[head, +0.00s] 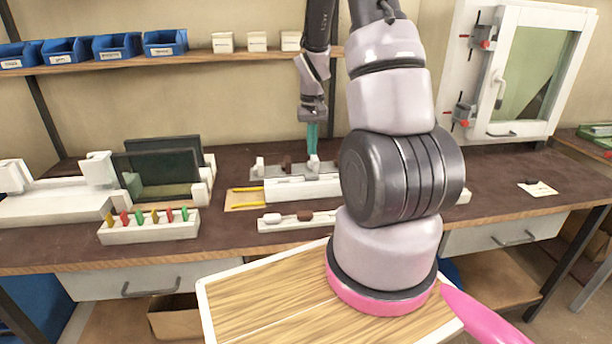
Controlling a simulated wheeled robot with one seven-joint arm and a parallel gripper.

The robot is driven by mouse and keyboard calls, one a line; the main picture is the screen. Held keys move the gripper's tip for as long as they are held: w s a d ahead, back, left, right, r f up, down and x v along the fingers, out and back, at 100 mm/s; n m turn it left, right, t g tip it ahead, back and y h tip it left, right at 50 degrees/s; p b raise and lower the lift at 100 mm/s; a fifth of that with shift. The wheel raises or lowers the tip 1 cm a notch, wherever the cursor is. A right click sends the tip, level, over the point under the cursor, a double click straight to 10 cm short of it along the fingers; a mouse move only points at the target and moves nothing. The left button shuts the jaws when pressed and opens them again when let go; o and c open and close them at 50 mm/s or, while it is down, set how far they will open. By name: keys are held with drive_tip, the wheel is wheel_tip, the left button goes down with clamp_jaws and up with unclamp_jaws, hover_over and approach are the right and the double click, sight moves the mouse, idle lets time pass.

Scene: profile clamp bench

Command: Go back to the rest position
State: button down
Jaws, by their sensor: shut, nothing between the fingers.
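My gripper (313,150) points down over the middle of the dark bench top (235,165), with its teal fingers shut and empty. The fingertips are close above or beside a white clamp fixture (300,188); I cannot tell whether they touch it. A small brown piece (287,162) sits on the fixture's back part, left of the fingers. My arm hides the fixture's right end and part of the bench.
A white tray (282,224) with white and brown pieces lies in front of the fixture. A rack of coloured pegs (150,228) and dark upright panels (160,170) stand left. A shelf with blue bins (117,45) is above. A white-framed window (535,70) stands right.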

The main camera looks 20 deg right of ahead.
drive_tip(key=s+a+r+t, duration=0.2)
drive_tip(key=s+a+r, duration=0.1)
drive_tip(key=r, duration=0.6)
drive_tip(key=s+a+r+t, duration=0.15)
drive_tip(key=a+r, duration=0.25)
drive_tip(key=r, duration=0.5)
drive_tip(key=s+a+r+m+t+y, duration=0.1)
drive_tip(key=s+a+r+t+y, duration=0.1)
drive_tip(key=s+a+r, duration=0.4)
drive_tip(key=shift+s+a+r+t, duration=0.2)
drive_tip(key=shift+s+r+t, duration=0.65)
drive_tip(key=shift+s+r, duration=2.9)
drive_tip(key=shift+s+f, duration=0.8)
drive_tip(key=shift+f, duration=0.05)
